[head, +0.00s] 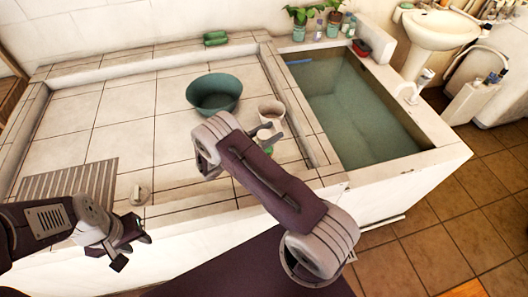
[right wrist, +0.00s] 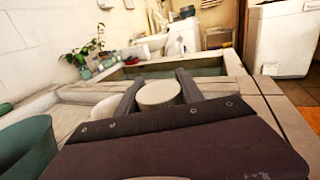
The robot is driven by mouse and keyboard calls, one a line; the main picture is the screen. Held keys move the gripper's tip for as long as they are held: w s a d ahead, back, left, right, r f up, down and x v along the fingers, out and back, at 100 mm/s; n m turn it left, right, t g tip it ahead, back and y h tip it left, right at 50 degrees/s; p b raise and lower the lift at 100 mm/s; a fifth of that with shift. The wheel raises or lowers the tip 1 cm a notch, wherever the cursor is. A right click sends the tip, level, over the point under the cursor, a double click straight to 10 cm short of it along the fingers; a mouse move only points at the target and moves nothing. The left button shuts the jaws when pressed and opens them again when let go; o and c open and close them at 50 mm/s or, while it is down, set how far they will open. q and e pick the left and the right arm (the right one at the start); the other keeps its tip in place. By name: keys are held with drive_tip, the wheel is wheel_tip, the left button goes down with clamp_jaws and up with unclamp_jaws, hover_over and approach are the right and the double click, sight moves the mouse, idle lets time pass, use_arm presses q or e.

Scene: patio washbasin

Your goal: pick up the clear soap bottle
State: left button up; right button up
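My right gripper (head: 274,132) is over the tiled counter beside the cream cup (head: 271,109). In the right wrist view its two dark fingers (right wrist: 160,84) are spread, with a pale round-topped thing (right wrist: 160,94) between them; I cannot tell whether they touch it. In the head view that thing is largely hidden by my right arm, with a bit of green below. My left gripper (head: 132,243) hangs in front of the counter edge, apart from everything; its fingers look spread. Small bottles (head: 347,23) stand on the back ledge; I cannot make out which bottle is the clear soap bottle.
A water-filled basin (head: 360,110) is on the right. Potted plants (head: 300,27), a red box (head: 361,48) and green rolls (head: 215,38) line the back. A small pale object (head: 139,195) lies near the front edge.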

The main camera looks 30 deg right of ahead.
clamp_jaws()
